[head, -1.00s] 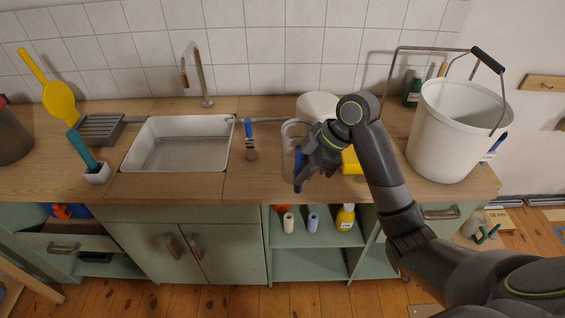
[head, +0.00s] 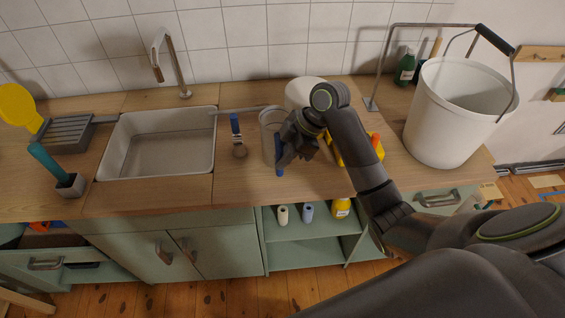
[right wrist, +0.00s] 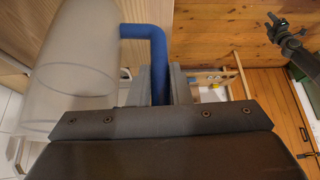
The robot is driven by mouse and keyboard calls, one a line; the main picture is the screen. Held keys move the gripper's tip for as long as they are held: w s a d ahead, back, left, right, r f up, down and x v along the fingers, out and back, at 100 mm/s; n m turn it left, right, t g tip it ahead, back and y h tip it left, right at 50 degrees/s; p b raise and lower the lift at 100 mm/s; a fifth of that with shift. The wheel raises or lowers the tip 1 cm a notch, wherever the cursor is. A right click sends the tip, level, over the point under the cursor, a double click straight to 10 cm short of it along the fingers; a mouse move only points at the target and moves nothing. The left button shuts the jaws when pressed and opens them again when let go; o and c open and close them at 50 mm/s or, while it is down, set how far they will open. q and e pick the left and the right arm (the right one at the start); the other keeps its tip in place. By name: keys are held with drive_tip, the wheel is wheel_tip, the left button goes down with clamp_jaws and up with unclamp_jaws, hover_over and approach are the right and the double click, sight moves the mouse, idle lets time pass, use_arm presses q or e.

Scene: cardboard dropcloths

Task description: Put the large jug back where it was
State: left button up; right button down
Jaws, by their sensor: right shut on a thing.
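The large jug (head: 268,137) is translucent with a blue handle. It is over the wooden counter, right of the sink, in the head view. My right gripper (head: 286,156) is shut on the blue handle at the jug's right side. In the right wrist view the jug's clear body (right wrist: 72,65) fills the left, and the handle (right wrist: 157,62) runs down between the fingers. I cannot tell whether the jug's base touches the counter. A dark gripper, apparently my left one (right wrist: 280,25), shows small in the right wrist view; its opening is unclear.
A blue-handled brush (head: 237,136) lies just left of the jug. A white round container (head: 304,92) stands behind it, and a yellow item (head: 364,149) is to the right. A large white bucket (head: 455,112) stands at the right. The sink (head: 158,145) is to the left.

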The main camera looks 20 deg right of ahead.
drive_tip(key=f, duration=0.3)
drive_tip(key=shift+w+f, duration=0.25)
drive_tip(key=shift+f, duration=0.05)
drive_tip(key=shift+s, duration=0.1)
use_arm(q)
drive_tip(key=shift+w+r, duration=0.15)
drive_tip(key=shift+w, duration=0.4)
drive_tip(key=shift+w+r, duration=0.15)
drive_tip(key=shift+w, duration=0.35)
use_arm(e)
drive_tip(key=shift+f, duration=0.15)
drive_tip(key=c, duration=1.3)
unclamp_jaws()
drive_tip(key=shift+c, duration=0.2)
use_arm(q)
drive_tip(key=shift+s+f+b, duration=0.2)
drive_tip(key=shift+f+b, duration=0.25)
drive_tip(key=shift+f, duration=0.1)
drive_tip(key=shift+s+f+b, duration=0.15)
drive_tip(key=shift+f+b, duration=0.25)
drive_tip(key=shift+f, duration=0.15)
use_arm(e)
drive_tip(key=v, duration=1.2)
